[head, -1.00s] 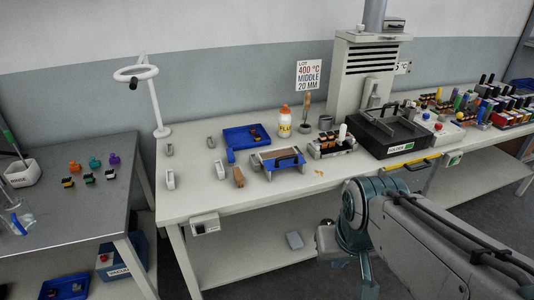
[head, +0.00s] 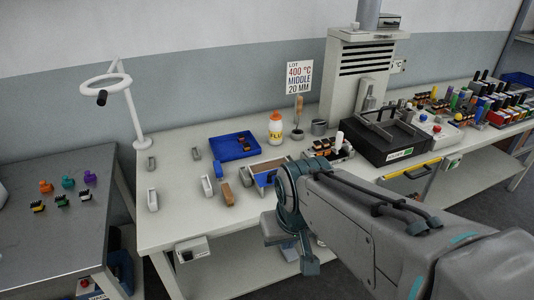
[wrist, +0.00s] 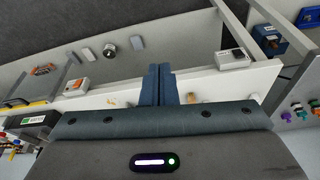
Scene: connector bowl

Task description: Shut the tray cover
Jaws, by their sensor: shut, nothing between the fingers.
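A tray with blue sides and a tan, wood-coloured inside (head: 268,170) stands near the front of the bench in the head view. My arm hides its right part, and I cannot make out a cover on it now. A black box (head: 402,154) with a green label and handle-like bars on top stands further right; its label also shows in the wrist view (wrist: 38,118). My gripper (wrist: 158,68) has its two blue fingers together, empty, over the bench's front edge in the wrist view.
A flat blue tray (head: 233,146), a bottle with an orange cap (head: 275,129) and a ring lamp (head: 106,88) stand behind. Small grey and brown blocks lie on the left of the bench. A white box (wrist: 234,58) is at the front edge.

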